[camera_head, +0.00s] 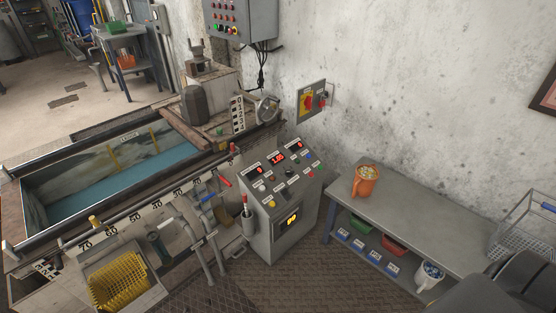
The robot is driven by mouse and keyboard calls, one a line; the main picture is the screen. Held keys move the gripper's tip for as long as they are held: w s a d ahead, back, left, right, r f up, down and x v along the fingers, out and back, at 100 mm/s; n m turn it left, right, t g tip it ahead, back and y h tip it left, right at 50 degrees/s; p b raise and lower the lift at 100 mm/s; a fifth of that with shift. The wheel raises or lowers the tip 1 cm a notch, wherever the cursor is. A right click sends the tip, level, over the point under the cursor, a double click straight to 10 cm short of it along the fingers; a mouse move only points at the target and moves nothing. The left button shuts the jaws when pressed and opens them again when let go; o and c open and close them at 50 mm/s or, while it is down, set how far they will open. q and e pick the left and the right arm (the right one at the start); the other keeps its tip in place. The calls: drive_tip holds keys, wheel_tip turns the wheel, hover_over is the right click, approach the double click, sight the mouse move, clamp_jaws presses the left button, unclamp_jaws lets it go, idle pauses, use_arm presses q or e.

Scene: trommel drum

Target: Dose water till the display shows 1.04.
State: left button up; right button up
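The control console (284,208) stands in the middle, with buttons and knobs on its sloped top. Its red display (277,158) seems to read 1.05 or 1.06; the last digit is too small to be sure. A smaller display (255,171) sits left of it. The long tank at left holds blue-green water (120,185). At its near side, pipes carry a red handle (223,181) and a blue handle (208,197). Which one doses water I cannot tell. Neither of my grippers is in view.
A grey bench (430,221) at right holds an orange mug-like container (366,180). Trays and a white bucket (429,275) are below. A wire basket (525,228) is at far right. A yellow grate (120,282) lies front left. Floor shows between console and bench.

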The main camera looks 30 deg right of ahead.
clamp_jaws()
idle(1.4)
